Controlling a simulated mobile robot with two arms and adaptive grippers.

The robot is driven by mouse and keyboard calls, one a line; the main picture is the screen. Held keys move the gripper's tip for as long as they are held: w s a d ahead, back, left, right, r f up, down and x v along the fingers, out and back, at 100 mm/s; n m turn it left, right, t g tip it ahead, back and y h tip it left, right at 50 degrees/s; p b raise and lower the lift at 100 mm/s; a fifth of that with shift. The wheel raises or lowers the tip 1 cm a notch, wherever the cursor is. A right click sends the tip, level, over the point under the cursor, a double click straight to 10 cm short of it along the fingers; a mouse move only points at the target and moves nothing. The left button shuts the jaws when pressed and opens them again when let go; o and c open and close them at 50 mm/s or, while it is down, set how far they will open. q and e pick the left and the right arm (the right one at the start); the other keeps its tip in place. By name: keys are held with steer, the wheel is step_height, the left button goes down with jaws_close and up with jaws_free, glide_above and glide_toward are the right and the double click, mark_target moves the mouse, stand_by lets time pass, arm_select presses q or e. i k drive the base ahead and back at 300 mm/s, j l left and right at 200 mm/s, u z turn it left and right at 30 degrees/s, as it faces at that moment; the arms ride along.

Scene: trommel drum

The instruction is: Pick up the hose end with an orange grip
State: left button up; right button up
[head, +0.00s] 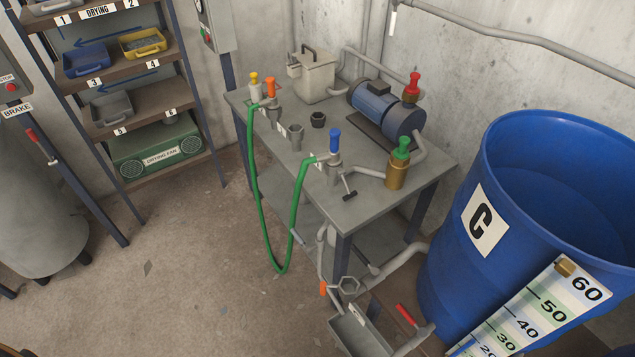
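The hose end with an orange grip (270,87) stands upright near the back left corner of the grey metal table (375,208), apparently seated in a grey socket. A green hose (254,190) runs from it over the table's left edge, hangs in a long loop toward the floor, and comes back up to a second hose end with a blue grip (334,140) near the front of the table. A yellow-topped fitting (254,82) stands close beside the orange grip on its left. Neither of my grippers is in view.
A blue motor pump (375,103), a grey box (315,76), green-topped (401,150) and red-topped (412,84) brass valves and empty sockets (296,137) share the table. A large blue barrel (480,170) stands right. Shelves (140,95) stand left. The floor (190,260) between is clear.

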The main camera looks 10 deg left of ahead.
mark_target(272, 103)
steer(key=i+j+z, duration=0.2)
steer(key=i+j, duration=0.25)
steer(key=j, duration=0.2)
steer(key=i+j+z, duration=0.2)
steer(key=i+j, duration=0.15)
steer(key=j, duration=0.35)
